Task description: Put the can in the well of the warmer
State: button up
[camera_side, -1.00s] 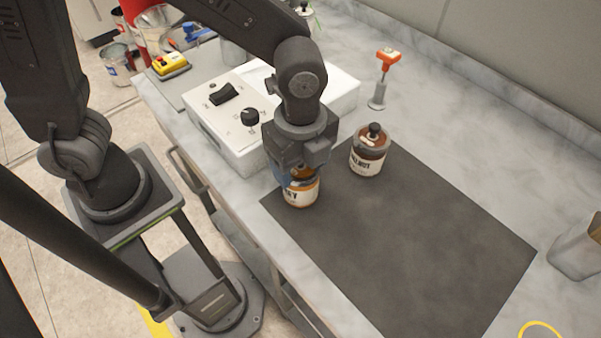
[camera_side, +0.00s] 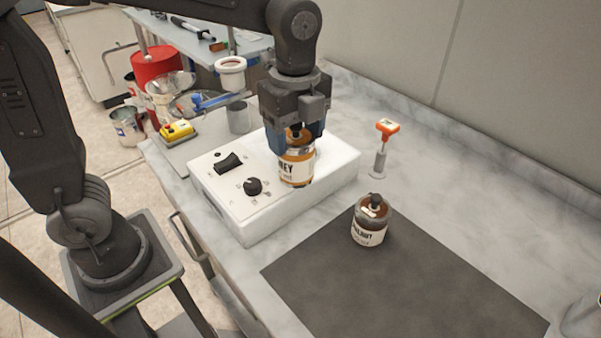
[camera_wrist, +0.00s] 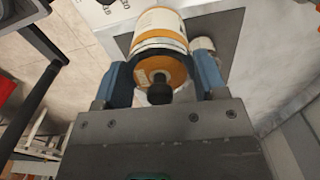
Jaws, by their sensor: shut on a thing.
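The can in my grip (camera_side: 297,166) has an orange and white label that reads in part "NEY" and a dark knob on top. My gripper (camera_side: 293,140) is shut on it and holds it upright, in front of or above the right part of the white warmer (camera_side: 238,222). The can also shows between the blue fingers in the wrist view (camera_wrist: 160,45). The warmer has a switch and a dial on its left part. The well is mostly hidden behind the can and gripper. A second can (camera_side: 370,222), brown with a "WALNUT"-like label, stands on the dark mat.
The dark mat (camera_side: 390,290) is otherwise clear. An orange-topped thermometer-like tool (camera_side: 382,150) stands right of the warmer. A metal container (camera_side: 583,322) is at the lower right.

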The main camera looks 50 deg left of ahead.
jog(key=w+a+r, duration=0.1)
jog(key=w+a, duration=0.1)
jog(key=a, duration=0.7)
jog(key=w+a+r, duration=0.1)
jog(key=a+r, duration=0.1)
jog(key=a, duration=0.8)
jog(key=shift+n, duration=0.3)
jog(key=shift+w+d+f, duration=0.85)
jog(key=shift+d+f, duration=0.9)
jog(key=shift+f, duration=0.15)
jog(key=shift+w+d+f, duration=0.8)
jog(key=shift+d+f, duration=1)
jog(key=shift+f, duration=0.1)
jog(key=shift+w+d+f, duration=0.85)
jog(key=shift+d+f, duration=0.9)
jog(key=shift+f, duration=0.15)
jog(key=shift+f, duration=0.1)
jog(key=o, duration=1.3)
